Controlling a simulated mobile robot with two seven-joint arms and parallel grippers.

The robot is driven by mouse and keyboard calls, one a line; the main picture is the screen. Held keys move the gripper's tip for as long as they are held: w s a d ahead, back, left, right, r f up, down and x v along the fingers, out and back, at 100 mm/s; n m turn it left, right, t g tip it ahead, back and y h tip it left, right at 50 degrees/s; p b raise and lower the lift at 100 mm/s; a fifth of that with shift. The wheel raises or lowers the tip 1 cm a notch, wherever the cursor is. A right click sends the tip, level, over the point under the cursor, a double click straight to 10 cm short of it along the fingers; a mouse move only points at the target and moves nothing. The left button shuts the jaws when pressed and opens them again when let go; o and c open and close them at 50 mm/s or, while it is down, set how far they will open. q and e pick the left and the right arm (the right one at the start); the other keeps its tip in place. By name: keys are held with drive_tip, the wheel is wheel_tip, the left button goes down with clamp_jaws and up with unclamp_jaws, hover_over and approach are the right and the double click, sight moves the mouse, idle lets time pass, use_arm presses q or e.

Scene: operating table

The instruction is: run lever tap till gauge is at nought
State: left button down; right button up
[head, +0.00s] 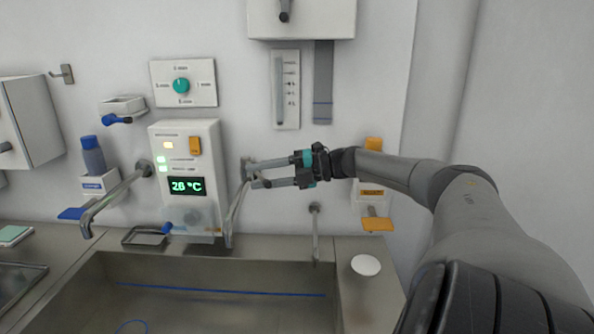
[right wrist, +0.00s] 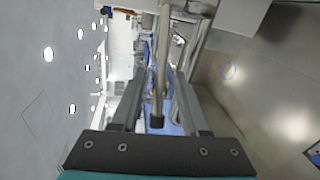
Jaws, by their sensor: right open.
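The upright gauge (head: 286,90) hangs on the wall below a white box, with a clear tube beside a marked scale; its level is too small to read. A grey tap with a long spout (head: 236,212) stands at the wall behind the sink. My right gripper (head: 250,174) reaches in from the right, its fingers open and pointing left across the top of this tap. In the right wrist view, a grey rod with a dark tip (right wrist: 157,121) lies between the open fingers of this gripper (right wrist: 160,88); contact cannot be told. My left gripper is out of view.
Another spout (head: 108,204) is further left, and a thin upright pipe (head: 316,235) is to the right. The steel sink (head: 210,275) below is open. A white disc (head: 366,265) lies on the right counter.

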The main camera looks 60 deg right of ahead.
drive_tip(key=p+v, duration=0.5)
drive_tip(key=v, duration=0.3)
drive_tip(key=shift+s+d, duration=0.25)
drive_tip(key=shift+s, duration=0.05)
idle(0.5)
